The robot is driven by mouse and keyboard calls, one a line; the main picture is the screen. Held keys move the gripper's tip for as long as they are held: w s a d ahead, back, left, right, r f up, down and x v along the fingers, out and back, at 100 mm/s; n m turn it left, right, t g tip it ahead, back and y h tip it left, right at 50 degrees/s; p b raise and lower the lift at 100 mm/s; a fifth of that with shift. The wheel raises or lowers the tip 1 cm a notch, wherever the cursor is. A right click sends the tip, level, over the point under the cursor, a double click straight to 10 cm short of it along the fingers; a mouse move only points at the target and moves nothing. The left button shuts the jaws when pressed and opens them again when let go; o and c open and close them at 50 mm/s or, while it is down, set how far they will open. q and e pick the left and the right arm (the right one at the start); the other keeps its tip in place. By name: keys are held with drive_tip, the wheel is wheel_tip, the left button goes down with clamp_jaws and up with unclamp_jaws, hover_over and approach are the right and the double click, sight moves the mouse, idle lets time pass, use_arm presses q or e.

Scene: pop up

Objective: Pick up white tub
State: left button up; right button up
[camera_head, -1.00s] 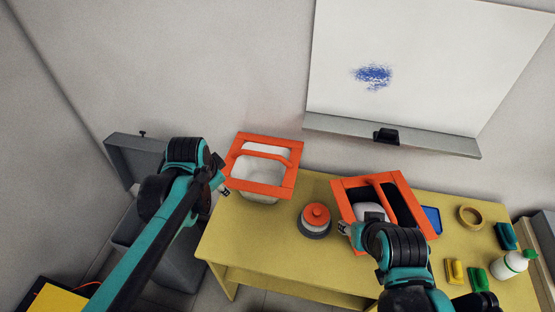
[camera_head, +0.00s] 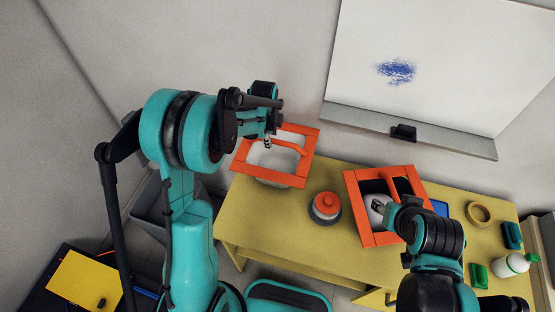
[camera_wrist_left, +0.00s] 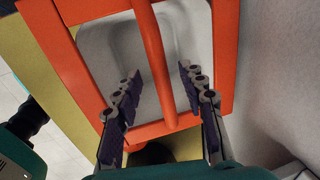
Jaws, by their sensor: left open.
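The white tub (camera_head: 271,159) with an orange rim and an orange handle bar stands at the table's left back corner. My left gripper (camera_head: 267,143) is over its left part, open and empty. In the left wrist view the tub's white inside (camera_wrist_left: 103,48) shows within the orange rim. There the open left gripper's fingers (camera_wrist_left: 157,73) appear on either side of the orange handle (camera_wrist_left: 147,40). I cannot tell how far above the handle they are. My right gripper (camera_head: 381,207) is over the other orange-rimmed tub; whether its jaws are open is unclear.
The yellow table (camera_head: 280,225) holds an orange-lidded round jar (camera_head: 326,205), a dark orange-rimmed tub (camera_head: 352,190) with something white inside, a tape ring (camera_head: 480,212) and a white bottle (camera_head: 511,264). A wall and whiteboard (camera_head: 430,60) stand behind. The table's front left is clear.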

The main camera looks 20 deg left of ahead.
use_arm(q)
drive_tip(key=f, duration=0.2)
drive_tip(key=shift+w+f, duration=0.35)
drive_tip(key=shift+f, duration=0.05)
clamp_jaws()
drive_tip(key=shift+r, duration=0.15)
